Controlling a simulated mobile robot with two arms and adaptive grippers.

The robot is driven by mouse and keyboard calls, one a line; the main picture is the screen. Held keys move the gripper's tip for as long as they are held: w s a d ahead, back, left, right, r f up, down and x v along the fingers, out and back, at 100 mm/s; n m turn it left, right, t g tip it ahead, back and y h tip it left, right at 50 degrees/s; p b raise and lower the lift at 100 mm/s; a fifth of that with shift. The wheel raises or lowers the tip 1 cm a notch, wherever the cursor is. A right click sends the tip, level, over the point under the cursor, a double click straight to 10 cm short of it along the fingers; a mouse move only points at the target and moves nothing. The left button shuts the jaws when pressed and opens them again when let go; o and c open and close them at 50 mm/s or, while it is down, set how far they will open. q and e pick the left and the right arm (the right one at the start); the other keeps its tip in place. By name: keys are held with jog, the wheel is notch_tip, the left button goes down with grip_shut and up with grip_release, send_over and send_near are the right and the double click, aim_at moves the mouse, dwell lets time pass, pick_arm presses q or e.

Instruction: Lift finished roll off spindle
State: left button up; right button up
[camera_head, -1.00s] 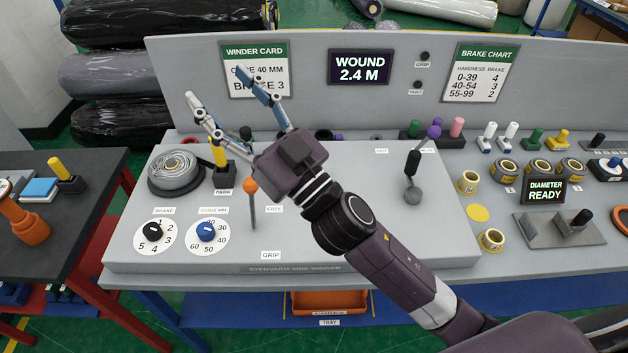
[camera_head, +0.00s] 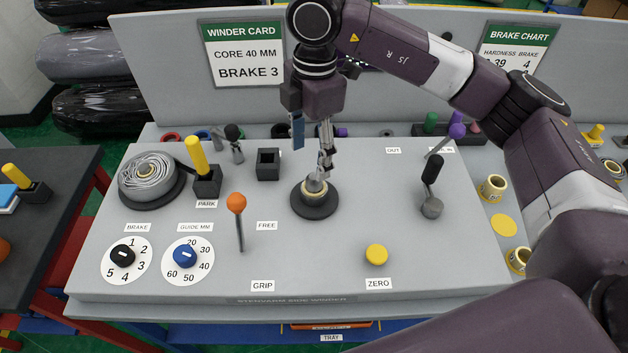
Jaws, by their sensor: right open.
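Whether film is wound on that core is too small to tell. My right gripper (camera_head: 313,153) hangs above it, pointing down, with its fingers apart; one finger looks close to the core's top, but I cannot tell whether it touches. A larger grey wound roll (camera_head: 150,177) sits on another dark disc at the left of the deck. My left gripper is out of view.
A yellow-handled lever (camera_head: 196,157) stands at PARK, and an orange-knobbed lever (camera_head: 237,204) stands left of the spindle. A black-handled crank (camera_head: 432,182) is to its right. A yellow button (camera_head: 377,254) is in front. My right arm covers the upper right.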

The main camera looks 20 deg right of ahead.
jog(key=b, duration=0.2)
send_over(315, 186)
jog(key=w+d, duration=0.1)
jog(key=w, duration=0.1)
jog(key=shift+h, duration=0.3)
jog(key=f, duration=0.4)
jog(key=shift+s+f, duration=0.15)
jog(key=shift+s, duration=0.05)
jog(key=shift+s+f+b, duration=0.15)
jog(key=shift+f+b, duration=0.05)
jog(key=shift+b, duration=0.35)
jog(key=shift+s+a+f, duration=0.1)
jog(key=shift+s+a, duration=0.1)
jog(key=shift+s+f, duration=0.1)
jog(key=shift+f, duration=0.1)
jog(key=f+p, duration=0.1)
jog(key=f, duration=0.3)
jog(key=w+f+p, duration=0.1)
jog(key=f, duration=0.1)
jog(key=shift+f+p, duration=0.2)
jog(key=shift+p, duration=0.1)
jog(key=shift+f, duration=0.4)
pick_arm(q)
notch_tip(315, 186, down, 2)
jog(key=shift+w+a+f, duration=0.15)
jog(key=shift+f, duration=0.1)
pick_arm(e)
jog(key=shift+w, duration=0.1)
jog(key=shift+c, duration=0.3)
